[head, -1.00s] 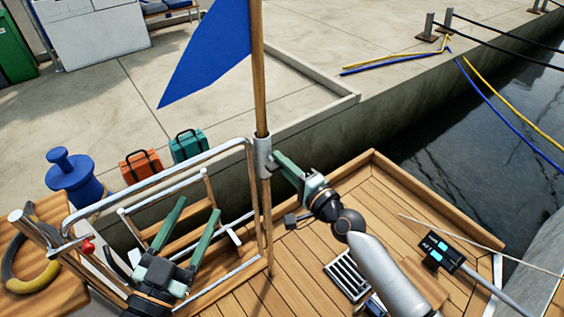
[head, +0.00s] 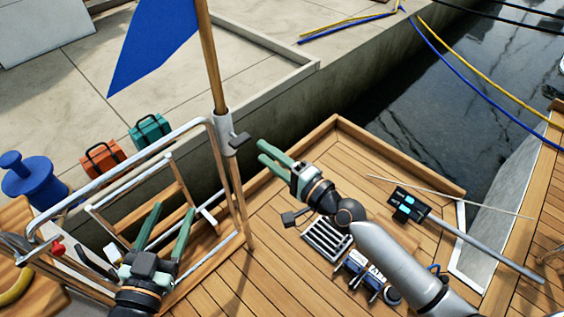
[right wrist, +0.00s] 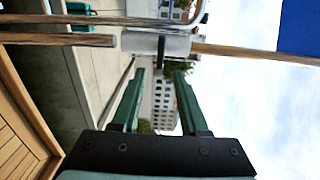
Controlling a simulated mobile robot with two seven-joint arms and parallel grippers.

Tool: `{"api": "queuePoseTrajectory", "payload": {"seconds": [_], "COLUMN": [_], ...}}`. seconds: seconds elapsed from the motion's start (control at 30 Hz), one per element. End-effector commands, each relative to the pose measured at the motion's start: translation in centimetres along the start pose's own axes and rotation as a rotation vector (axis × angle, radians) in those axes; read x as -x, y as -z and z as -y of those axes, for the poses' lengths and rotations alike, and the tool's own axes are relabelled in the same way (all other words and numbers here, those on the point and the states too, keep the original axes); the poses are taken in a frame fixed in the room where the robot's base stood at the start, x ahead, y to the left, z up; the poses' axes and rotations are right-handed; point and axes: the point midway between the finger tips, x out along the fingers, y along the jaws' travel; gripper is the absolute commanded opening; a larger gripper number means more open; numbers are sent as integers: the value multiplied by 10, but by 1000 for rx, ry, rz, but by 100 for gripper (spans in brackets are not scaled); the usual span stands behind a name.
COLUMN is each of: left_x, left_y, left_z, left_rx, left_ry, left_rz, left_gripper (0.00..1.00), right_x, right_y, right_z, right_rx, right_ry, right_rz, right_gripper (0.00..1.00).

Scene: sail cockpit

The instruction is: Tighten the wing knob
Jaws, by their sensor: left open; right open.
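The wing knob (head: 240,140) is a small dark grey lever on the right side of the metal socket (head: 223,130) that holds the wooden flagstaff (head: 210,62). The blue flag (head: 155,45) hangs from the staff. My right gripper (head: 261,153) is open and empty, just right of the knob and apart from it. My left gripper (head: 171,212) is open and empty, by the rail frame at lower left.
A metal rail frame (head: 208,126) stands below and left of the socket. Orange (head: 103,160) and green (head: 150,131) cases and a blue bollard (head: 35,180) stand on the quay. A tiller (head: 475,245) with a display lies at right. The wooden deck near the right arm is partly clear.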

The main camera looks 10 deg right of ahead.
Motion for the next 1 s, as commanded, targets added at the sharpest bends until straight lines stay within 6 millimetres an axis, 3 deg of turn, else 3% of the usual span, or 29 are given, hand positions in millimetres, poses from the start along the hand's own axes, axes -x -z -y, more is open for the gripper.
{"api": "queuePoseTrajectory", "payload": {"seconds": [0.1,0.3,1.0], "left_x": [0,0,0], "left_y": [-1,4,7], "left_z": [0,0,1], "left_rx": [1,-7,-11], "left_ry": [0,0,-2], "left_rz": [4,-20,-27], "left_gripper": [64,64,64], "right_x": [24,44,50], "right_y": [0,0,-2], "right_z": [-1,-1,0], "right_rx": [2,0,46], "right_ry": [-4,-1,1], "right_rz": [1,0,-6], "right_gripper": [44,44,44]}}
